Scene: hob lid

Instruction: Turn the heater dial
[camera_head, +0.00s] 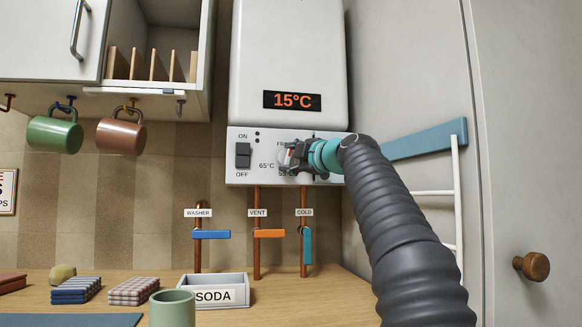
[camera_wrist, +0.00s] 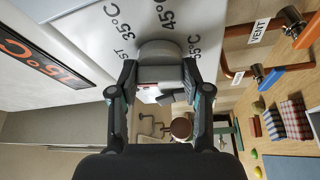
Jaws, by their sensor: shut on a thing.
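The white heater (camera_head: 290,60) hangs on the wall with a display (camera_head: 292,101) reading 15°C. Its lower panel (camera_head: 240,176) carries the dial, largely hidden behind my gripper (camera_head: 292,157) in the head view. In the wrist view the grey dial (camera_wrist: 160,50) sits between the two fingers of my gripper (camera_wrist: 158,76), which is shut on it from both sides. Labels for 35°C and 45°C show around the dial there, and 65°C shows at its left in the head view. The dial's pointer setting cannot be made out.
An ON/OFF switch (camera_head: 243,155) is left of the dial. Below are the blue washer (camera_head: 211,235), orange vent (camera_head: 269,233) and teal cold (camera_head: 307,245) valve handles. A blue rail (camera_head: 425,139) with white bars is at right. Mugs hang at left; a soda tray (camera_head: 240,285) stands on the counter.

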